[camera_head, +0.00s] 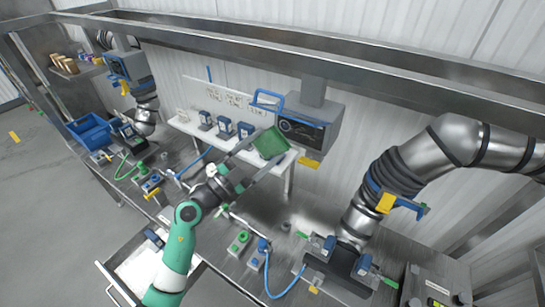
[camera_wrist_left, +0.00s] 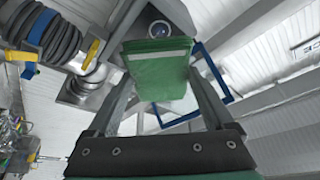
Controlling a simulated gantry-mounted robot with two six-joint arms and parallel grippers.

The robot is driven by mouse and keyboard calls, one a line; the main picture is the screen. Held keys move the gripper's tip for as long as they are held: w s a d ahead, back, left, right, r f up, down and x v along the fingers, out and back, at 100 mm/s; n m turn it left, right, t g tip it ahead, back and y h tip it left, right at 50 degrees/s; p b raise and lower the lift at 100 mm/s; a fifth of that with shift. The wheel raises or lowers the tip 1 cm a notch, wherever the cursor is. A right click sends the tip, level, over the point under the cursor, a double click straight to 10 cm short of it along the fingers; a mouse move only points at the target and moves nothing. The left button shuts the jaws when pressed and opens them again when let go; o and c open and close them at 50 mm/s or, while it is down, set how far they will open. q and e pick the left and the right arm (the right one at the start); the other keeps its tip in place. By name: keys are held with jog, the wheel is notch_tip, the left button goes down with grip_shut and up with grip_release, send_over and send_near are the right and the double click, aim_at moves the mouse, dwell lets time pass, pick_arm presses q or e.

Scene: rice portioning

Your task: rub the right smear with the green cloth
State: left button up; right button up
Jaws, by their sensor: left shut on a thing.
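The green cloth (camera_head: 271,143) is held up in the air between the fingers of my left gripper (camera_head: 270,150), well above the metal bench. In the left wrist view the cloth (camera_wrist_left: 158,75) is a folded green pad with a pale edge strip. The two fingers of my left gripper (camera_wrist_left: 162,85) press on its sides. The head view shows bare bench with shiny and shaded patches around the middle; I cannot tell a right smear from these reflections. My right gripper is not in view.
The metal bench (camera_head: 232,266) carries green and blue button boxes and a blue hose (camera_head: 283,294). A grey screen unit (camera_head: 307,125) hangs behind the cloth. A large steel duct (camera_head: 400,180) stands at the right. A blue bin (camera_head: 90,132) sits far left.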

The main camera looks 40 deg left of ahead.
pick_arm(q)
jog(key=shift+w+a+f+b, duration=0.15)
jog(key=shift+f+b, duration=0.05)
jog(key=shift+b, duration=0.15)
jog(key=w+b, duration=0.1)
jog(key=b, duration=0.1)
jog(key=w+b, duration=0.2)
jog(key=shift+w+a+f, duration=0.15)
jog(key=shift+w+a, duration=0.15)
jog(key=shift+a, duration=0.1)
jog(key=shift+w+a+r+b, duration=0.15)
jog(key=shift+w+b, duration=0.15)
jog(key=shift+w, duration=0.2)
jog(key=shift+w+a+r+b, duration=0.15)
jog(key=shift+w+b, duration=0.15)
jog(key=shift+w, duration=0.15)
jog(key=shift+d, duration=0.15)
jog(key=shift+w, duration=0.35)
